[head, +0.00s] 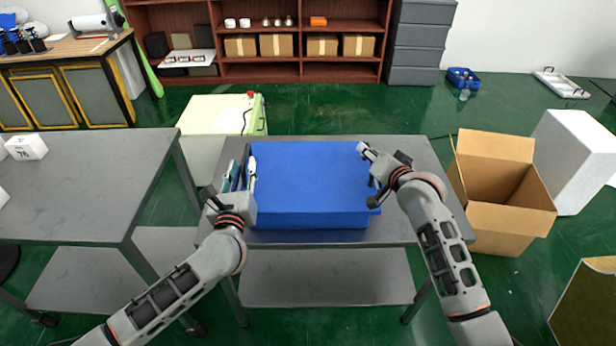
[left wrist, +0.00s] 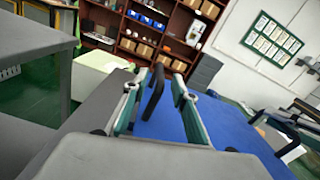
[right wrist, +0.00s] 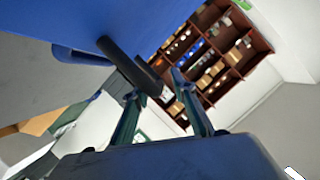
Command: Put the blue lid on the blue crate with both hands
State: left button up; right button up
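A blue crate (head: 310,221) stands on the grey table in the head view, with the flat blue lid (head: 310,172) covering its top. I cannot tell whether the lid is fully seated. My left gripper (head: 242,172) is at the lid's left edge. In the left wrist view its fingers stand apart on either side of a black handle (left wrist: 154,92). My right gripper (head: 370,175) is at the right edge. In the right wrist view its fingers are apart, with a black handle bar (right wrist: 125,66) reaching between them. A blue loop (right wrist: 80,56) shows beside that bar.
The grey table (head: 410,150) has a narrow free strip around the crate. An open cardboard box (head: 505,215) stands on the right, with a white block (head: 578,160) behind it. Another grey table (head: 80,190) is on the left. A pale green cabinet (head: 215,120) stands behind.

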pick_arm(q)
jog(key=s, duration=0.3)
jog(key=shift+s+d, duration=0.1)
jog(key=shift+s, duration=0.4)
pick_arm(e)
jog(key=shift+s, duration=0.15)
jog(key=v, duration=1.1)
jog(key=shift+s+r, duration=0.15)
jog(key=shift+s, duration=0.15)
jog(key=shift+d, duration=0.15)
